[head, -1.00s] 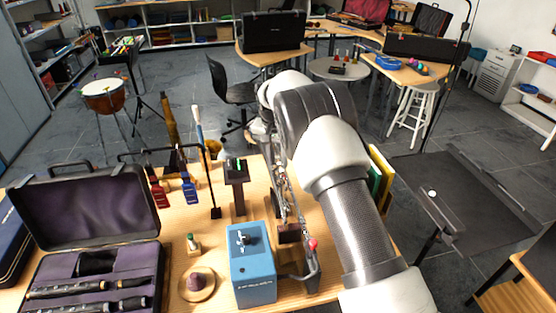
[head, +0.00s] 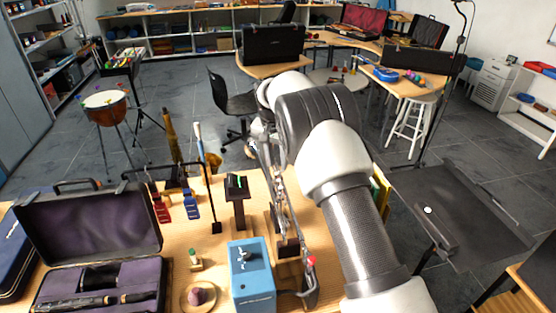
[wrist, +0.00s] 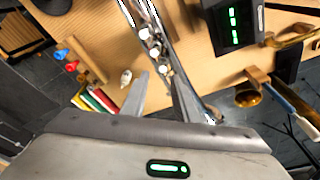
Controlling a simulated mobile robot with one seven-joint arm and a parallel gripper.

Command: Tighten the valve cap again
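A long silver keyed instrument (head: 283,185) stands on the wooden table beside my arm in the head view. In the wrist view the same silver instrument (wrist: 158,45) runs down from the top toward my fingers and shows several round metal parts. I cannot tell which of these is the valve cap. My gripper (wrist: 160,80) has its two fingers spread, with the instrument's tube at the tips and passing by the right finger. I see nothing clamped between them. My arm hides most of the gripper in the head view.
An open purple-lined case (head: 88,222) lies to the left. A dark stand (head: 236,200) is left of the instrument.

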